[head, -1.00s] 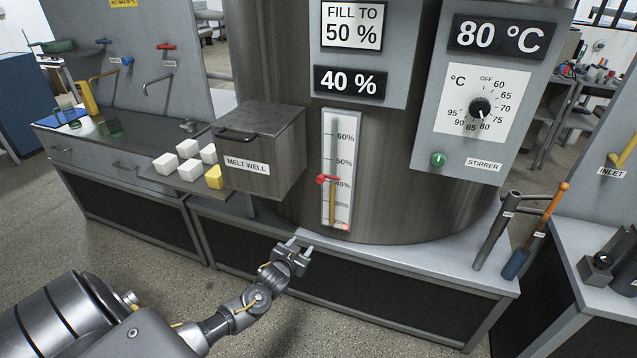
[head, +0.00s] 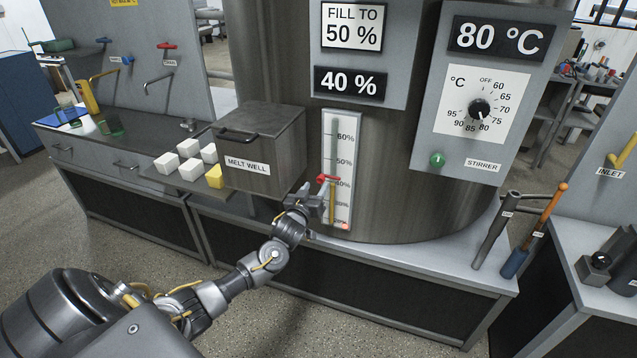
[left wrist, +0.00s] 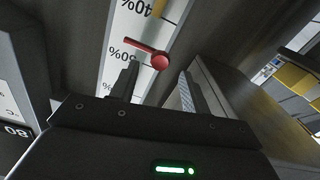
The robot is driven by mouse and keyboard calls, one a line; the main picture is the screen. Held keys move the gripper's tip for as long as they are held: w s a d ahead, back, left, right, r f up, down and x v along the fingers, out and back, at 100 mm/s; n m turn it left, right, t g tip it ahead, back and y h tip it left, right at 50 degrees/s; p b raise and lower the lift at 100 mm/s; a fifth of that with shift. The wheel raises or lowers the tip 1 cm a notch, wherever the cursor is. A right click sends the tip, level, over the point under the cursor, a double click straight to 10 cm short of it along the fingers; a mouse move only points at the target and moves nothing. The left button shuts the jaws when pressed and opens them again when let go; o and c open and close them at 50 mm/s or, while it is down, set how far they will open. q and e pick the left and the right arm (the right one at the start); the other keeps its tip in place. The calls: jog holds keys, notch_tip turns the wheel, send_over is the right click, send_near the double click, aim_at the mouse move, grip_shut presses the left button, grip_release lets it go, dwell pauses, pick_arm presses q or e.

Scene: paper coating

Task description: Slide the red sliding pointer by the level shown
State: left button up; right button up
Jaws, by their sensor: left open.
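The red sliding pointer (head: 323,178) sits on the white level scale (head: 341,128), a little above the 40% mark. An amber column shows in the gauge below it. The pointer, with a round red knob, also shows in the left wrist view (left wrist: 158,59), just ahead of my fingers. My left gripper (head: 313,192) is open and empty, just below and left of the pointer in the head view. The two fingers in the left wrist view (left wrist: 157,80) are apart, with the knob ahead of the gap; contact is not visible. My right gripper is not in view.
The melt well box (head: 262,150) stands close left of the gauge, with white and yellow blocks (head: 190,169) on a shelf. A sign (head: 352,26) reads FILL TO 50 %, a display (head: 350,82) 40 %. The stirrer panel (head: 436,140) hangs at right.

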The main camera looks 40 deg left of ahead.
aim_at(320, 181)
pick_arm(q)
jog(key=shift+x, duration=1.85)
grip_shut()
